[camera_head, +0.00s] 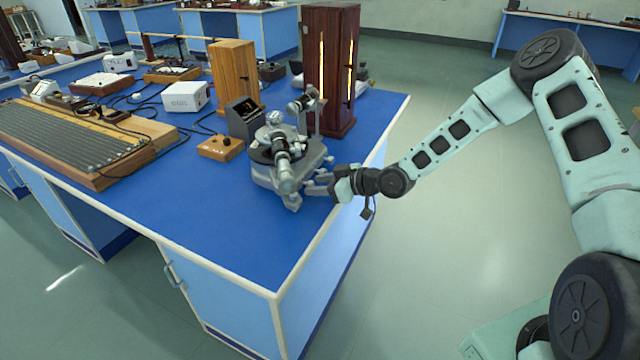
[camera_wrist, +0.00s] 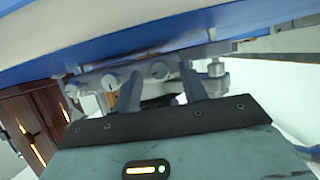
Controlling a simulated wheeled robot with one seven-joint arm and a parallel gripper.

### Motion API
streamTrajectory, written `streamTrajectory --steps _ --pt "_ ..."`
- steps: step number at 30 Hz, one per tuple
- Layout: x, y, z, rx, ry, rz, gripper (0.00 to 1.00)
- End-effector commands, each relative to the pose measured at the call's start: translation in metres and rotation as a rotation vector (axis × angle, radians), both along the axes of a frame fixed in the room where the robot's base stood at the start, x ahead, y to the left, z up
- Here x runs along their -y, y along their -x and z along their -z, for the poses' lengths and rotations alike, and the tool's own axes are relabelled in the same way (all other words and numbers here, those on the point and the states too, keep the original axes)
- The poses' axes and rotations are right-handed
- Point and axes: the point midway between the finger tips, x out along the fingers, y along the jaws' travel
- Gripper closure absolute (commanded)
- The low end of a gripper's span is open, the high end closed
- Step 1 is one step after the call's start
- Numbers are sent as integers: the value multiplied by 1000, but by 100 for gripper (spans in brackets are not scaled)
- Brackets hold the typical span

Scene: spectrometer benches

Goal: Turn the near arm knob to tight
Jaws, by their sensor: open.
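The grey metal spectrometer (camera_head: 285,160) stands on the blue bench top near its right edge, with its telescope tube pointing toward the front. My gripper (camera_head: 316,187) reaches in from the right, low beside the spectrometer's base. In the wrist view my gripper (camera_wrist: 161,80) shows two dark fingers spread apart, pointing at the spectrometer's grey underparts. A small round grey knob (camera_wrist: 160,70) appears between the fingertips; I cannot tell whether they touch it. Another knob-like part (camera_wrist: 110,82) is left of the fingers. Which is the near arm knob is unclear.
A dark wooden lamp housing (camera_head: 331,70) with glowing slits stands behind the spectrometer. A small wooden box (camera_head: 220,147) and a wooden block (camera_head: 234,75) are to its left. The blue bench top (camera_head: 230,220) is clear in front.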

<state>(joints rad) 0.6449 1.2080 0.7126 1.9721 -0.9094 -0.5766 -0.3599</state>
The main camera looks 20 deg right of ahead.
Motion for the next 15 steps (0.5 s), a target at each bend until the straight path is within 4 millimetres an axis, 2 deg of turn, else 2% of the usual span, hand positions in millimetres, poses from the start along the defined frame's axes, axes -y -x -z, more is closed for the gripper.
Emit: streamTrajectory --steps 7,8,12,15 --pt "0 -1 0 -1 -1 0 57" --pt "0 -1 0 -1 -1 0 60" --pt "0 -1 0 -1 -1 0 99" --pt "0 0 0 -1 -1 0 100"
